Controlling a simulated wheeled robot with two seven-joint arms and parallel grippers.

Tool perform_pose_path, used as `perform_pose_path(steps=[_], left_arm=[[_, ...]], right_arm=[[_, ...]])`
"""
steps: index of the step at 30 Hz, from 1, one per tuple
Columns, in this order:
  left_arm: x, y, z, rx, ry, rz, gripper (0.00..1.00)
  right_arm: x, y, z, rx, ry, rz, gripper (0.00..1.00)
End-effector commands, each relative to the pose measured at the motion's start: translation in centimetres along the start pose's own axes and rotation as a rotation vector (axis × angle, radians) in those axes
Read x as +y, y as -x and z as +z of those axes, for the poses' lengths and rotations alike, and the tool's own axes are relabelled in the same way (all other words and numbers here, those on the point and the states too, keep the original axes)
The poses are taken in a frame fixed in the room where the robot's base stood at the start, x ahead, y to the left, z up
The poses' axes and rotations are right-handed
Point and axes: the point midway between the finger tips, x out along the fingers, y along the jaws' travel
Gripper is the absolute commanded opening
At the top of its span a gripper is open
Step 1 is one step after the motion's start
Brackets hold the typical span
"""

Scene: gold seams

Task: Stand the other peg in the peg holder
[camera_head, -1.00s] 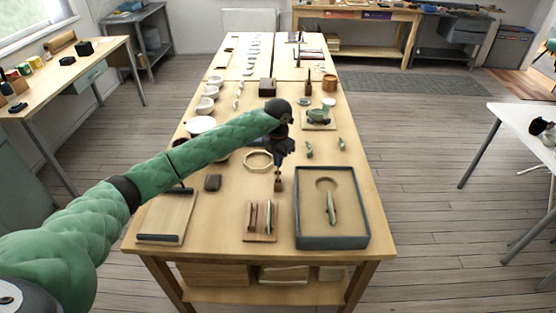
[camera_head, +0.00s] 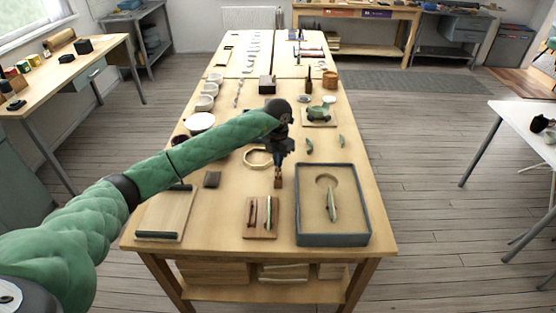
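My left gripper (camera_head: 278,167) points straight down over the near middle of the table. A small brown wooden block (camera_head: 278,183), which may be the peg holder, sits right below its fingertips. The fingers are dark and small here, so I cannot tell whether they are open or shut, or whether a peg is between them. A wooden board (camera_head: 272,230) in front of the block bears two slim upright-looking pieces, one dark brown (camera_head: 252,214) and one greenish (camera_head: 268,212). I cannot tell if either is a peg. My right gripper is not in view.
A grey-rimmed tray (camera_head: 333,240) with a green shard (camera_head: 331,206) lies at right. A pale ring (camera_head: 258,158) lies behind the gripper. Bowls and a green pot (camera_head: 319,113) stand farther back.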

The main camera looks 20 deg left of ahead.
Motion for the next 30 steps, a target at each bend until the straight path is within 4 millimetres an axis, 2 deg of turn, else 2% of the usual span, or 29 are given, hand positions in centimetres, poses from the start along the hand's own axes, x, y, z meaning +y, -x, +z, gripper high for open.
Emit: perform_pose_path(steps=[30], left_arm=[[0.0,-1.4,0.0,0.000,0.000,0.000,0.00]], right_arm=[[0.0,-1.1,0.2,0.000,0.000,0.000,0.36]])
